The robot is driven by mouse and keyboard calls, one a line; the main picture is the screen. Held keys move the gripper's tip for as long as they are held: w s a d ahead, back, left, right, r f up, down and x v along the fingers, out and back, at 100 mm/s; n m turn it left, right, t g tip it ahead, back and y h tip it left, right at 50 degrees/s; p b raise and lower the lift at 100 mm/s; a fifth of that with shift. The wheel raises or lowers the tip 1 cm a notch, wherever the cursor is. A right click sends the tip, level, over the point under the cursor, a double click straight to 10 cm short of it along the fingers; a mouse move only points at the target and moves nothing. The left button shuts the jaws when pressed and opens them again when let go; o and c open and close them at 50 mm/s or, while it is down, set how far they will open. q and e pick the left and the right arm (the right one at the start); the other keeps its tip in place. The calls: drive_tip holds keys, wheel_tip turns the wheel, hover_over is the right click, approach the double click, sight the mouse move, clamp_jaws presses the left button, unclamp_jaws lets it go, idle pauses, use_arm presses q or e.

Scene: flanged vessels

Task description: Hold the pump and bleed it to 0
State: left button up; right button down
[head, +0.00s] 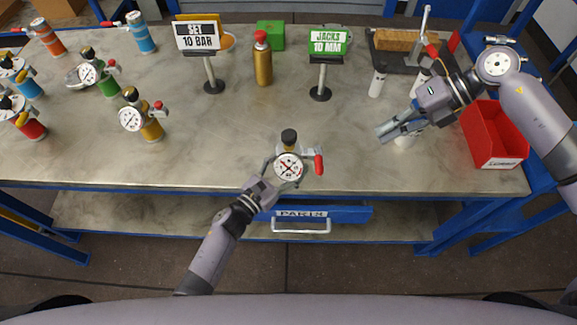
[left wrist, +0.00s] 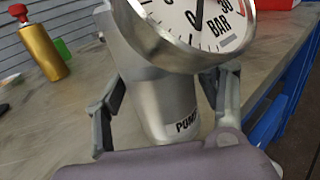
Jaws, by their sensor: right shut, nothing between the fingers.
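The pump (head: 289,150) stands near the table's front edge, with a silver body, black top knob, round white gauge (head: 288,168) and red-tipped lever (head: 318,164). My left gripper (head: 283,178) is at it from the front. In the left wrist view its two fingers (left wrist: 168,105) flank the silver body (left wrist: 155,95), with gaps seeming to show on both sides. The gauge (left wrist: 200,18) is cut off at the top there; a dark needle part shows near the 0, but the reading is unclear. My right gripper (head: 388,131) is shut and empty over the table's right part.
Several similar gauged pumps (head: 130,118) stand at the left. A SET 10 BAR sign (head: 197,37), gold bottle (head: 262,62), green block (head: 270,35) and JACKS 10 MM sign (head: 328,42) stand behind. A red bin (head: 492,135) is at the right. The table middle is clear.

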use_arm(q)
drive_tip(key=shift+o, duration=0.9)
